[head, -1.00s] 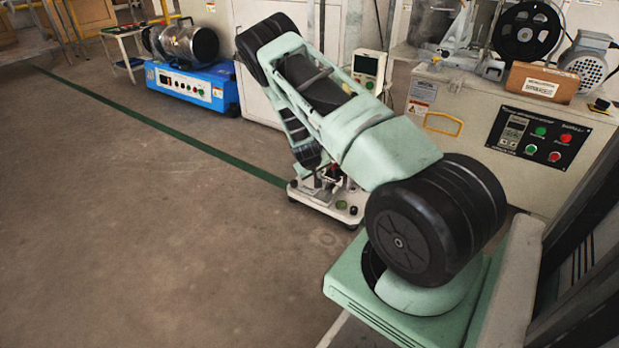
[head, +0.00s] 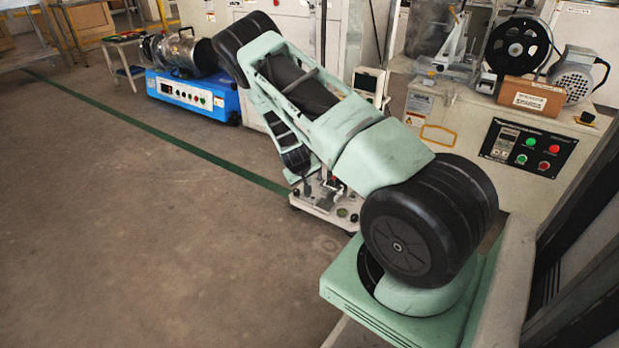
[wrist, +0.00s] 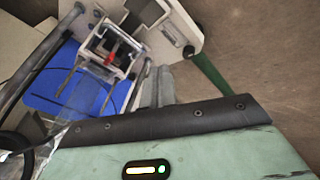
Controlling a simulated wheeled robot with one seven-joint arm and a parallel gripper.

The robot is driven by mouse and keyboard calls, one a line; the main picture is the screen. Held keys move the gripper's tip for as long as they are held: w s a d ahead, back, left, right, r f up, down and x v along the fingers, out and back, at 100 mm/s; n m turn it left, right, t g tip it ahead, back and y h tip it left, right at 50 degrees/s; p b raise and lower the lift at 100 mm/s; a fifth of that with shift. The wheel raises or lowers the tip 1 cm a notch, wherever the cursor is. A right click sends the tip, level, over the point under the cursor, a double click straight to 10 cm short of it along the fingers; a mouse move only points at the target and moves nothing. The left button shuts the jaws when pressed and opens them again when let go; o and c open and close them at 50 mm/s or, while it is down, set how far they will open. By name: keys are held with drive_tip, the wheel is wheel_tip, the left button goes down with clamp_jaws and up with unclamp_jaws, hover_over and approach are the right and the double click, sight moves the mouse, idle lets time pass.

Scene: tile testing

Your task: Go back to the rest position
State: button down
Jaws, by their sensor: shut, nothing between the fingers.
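In the wrist view, my gripper (wrist: 160,86) shows as two grey fingers held together beyond the dark edge of my pale green wrist housing. Nothing shows between them. They point toward the floor and the foot of a white device, with no visible contact. In the head view, my arm reaches up and away from its base and bends back down at the far end. The fingers cannot be made out there.
A white-based test device (head: 325,205) stands behind my arm; its red part (wrist: 124,58) shows in the wrist view. A blue machine (head: 192,96) stands at the back left. A cabinet with a black control panel (head: 526,148) is at the right. The floor (head: 150,220) at left is clear.

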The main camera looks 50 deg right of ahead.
drive_tip(key=p+v, duration=0.2)
drive_tip(key=v, duration=0.3)
drive_tip(key=shift+f, duration=0.1)
drive_tip(key=w+a+r+n+y+p, duration=0.15)
drive_tip(key=a+r, duration=0.35)
drive_tip(key=a, duration=0.5)
drive_tip(key=w+a+r+y+p, duration=0.1)
drive_tip(key=w+a+r+y, duration=0.1)
drive_tip(key=a+r, duration=0.6)
drive_tip(key=s+a+r+n+y+p, duration=0.1)
drive_tip(key=s+a+r+n, duration=0.1)
drive_tip(key=s+a+r, duration=0.55)
drive_tip(key=s+a+r+n+g+y+p, duration=0.15)
drive_tip(key=a+r, duration=0.25)
drive_tip(key=a, duration=0.7)
drive_tip(key=s+a+r+n+y+p, duration=0.1)
drive_tip(key=s+a+r+n, duration=0.2)
drive_tip(key=s+a+r, duration=0.45)
drive_tip(key=s+a+r+n+p, duration=0.1)
drive_tip(key=s+a+r+n, duration=0.15)
drive_tip(key=s, duration=0.35)
drive_tip(key=s+a+r+n+p, duration=0.1)
drive_tip(key=s+a+r+n, duration=0.15)
drive_tip(key=s, duration=0.35)
wheel_tip(320, 180, up, 39)
drive_tip(key=p, duration=3.8)
drive_tip(key=shift+s+h, duration=0.3)
drive_tip(key=shift+s, duration=0.05)
